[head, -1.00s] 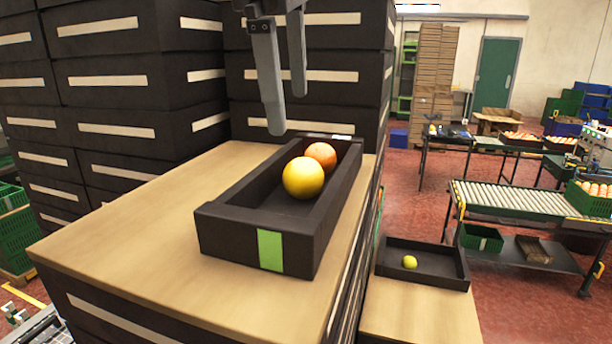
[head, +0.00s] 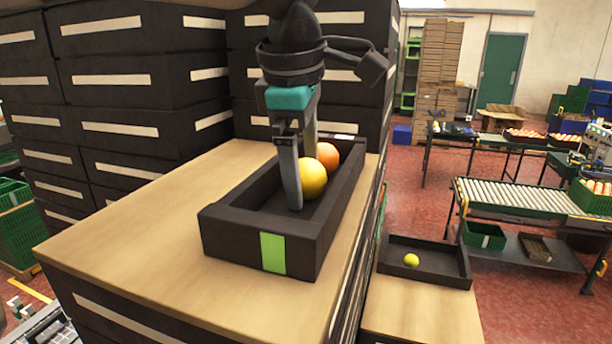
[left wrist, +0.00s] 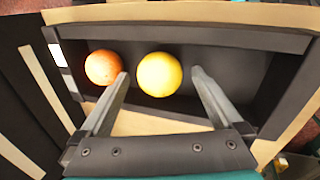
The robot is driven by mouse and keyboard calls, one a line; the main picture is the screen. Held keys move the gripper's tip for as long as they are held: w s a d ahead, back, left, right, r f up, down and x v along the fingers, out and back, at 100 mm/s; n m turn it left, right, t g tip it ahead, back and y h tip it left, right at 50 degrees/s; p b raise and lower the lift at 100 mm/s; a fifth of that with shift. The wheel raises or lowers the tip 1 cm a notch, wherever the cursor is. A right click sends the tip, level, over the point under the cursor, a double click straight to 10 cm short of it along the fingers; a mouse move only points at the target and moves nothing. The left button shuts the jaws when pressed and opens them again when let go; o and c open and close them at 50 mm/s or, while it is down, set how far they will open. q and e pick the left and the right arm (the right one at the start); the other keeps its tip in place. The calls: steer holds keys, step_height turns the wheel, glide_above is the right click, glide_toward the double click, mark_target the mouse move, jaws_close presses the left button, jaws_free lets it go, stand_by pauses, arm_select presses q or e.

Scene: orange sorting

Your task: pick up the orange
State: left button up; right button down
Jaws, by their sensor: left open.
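An orange (head: 328,156) lies in a black tray (head: 225,222) on the wooden top of a stack, close to a larger yellow fruit (head: 312,181). My left gripper (head: 302,180) is open and reaches down into the tray. In the left wrist view, the open fingers (left wrist: 160,74) stand on either side of the yellow fruit (left wrist: 160,75). The left-hand finger is between it and the orange (left wrist: 103,67), which lies outside the jaws. In the head view the far finger is partly hidden behind the yellow fruit. My right gripper is not in view.
Tall stacks of black crates (head: 105,80) stand behind and left of the tray. A lower black tray (head: 452,277) with a small yellow-green fruit (head: 411,261) is at the right. The wooden top (head: 130,235) left of the tray is clear.

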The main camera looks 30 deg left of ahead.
arm_select(q)
steer(key=shift+c, duration=0.2)
steer(key=c, duration=1.4)
steer(key=shift+r, duration=0.1)
steer(key=shift+c, duration=0.2)
